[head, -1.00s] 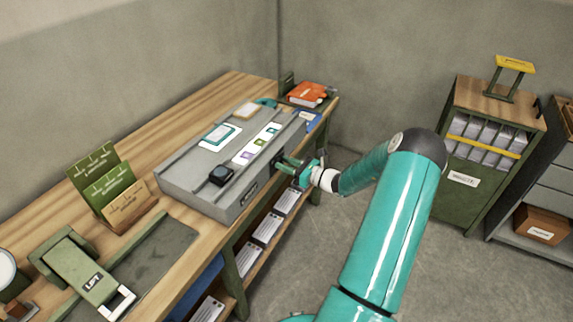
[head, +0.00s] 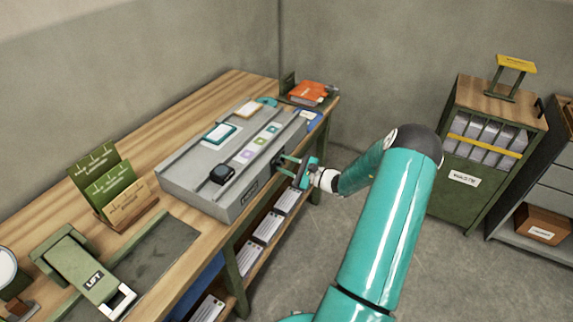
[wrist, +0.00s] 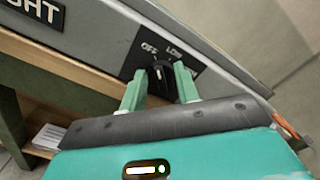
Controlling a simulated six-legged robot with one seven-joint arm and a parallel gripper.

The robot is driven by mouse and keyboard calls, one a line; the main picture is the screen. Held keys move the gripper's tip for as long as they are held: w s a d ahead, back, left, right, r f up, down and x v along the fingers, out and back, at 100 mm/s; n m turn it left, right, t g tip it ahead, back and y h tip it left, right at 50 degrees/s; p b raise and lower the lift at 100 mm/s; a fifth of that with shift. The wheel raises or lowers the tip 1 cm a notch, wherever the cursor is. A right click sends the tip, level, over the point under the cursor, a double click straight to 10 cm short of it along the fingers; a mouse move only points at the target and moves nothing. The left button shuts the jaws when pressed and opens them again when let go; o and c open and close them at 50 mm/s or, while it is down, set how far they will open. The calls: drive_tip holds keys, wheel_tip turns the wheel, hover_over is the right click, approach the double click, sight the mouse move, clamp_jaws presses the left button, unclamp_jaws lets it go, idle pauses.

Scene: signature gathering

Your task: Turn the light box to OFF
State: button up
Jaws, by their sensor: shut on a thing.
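The light box (head: 188,187) is a long grey box on the wooden bench. Its top strip of coloured squares (head: 257,143) looks dim and unlit. A black rotary knob (wrist: 162,84) sits on a black plate on its front face. The knob's white pointer mark appears to be towards OFF. My gripper (head: 282,164) reaches the front face from the right. Its two green fingers, also in the wrist view (wrist: 160,86), are shut on the knob from both sides.
A black round item (head: 222,174) and framed cards lie on the box top. Orange books (head: 308,93) are at the bench's far end. A green card rack (head: 105,185) stands at left. A green cabinet (head: 465,180) stands right, with open floor between.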

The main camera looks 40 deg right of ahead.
drive_tip(key=shift+s+f+n, duration=0.1)
drive_tip(key=shift+n, duration=0.4)
drive_tip(key=o, duration=0.9)
drive_tip(key=shift+o, duration=0.2)
drive_tip(key=v, duration=1.3)
drive_tip(key=shift+s, duration=0.35)
drive_tip(key=shift+d, duration=0.1)
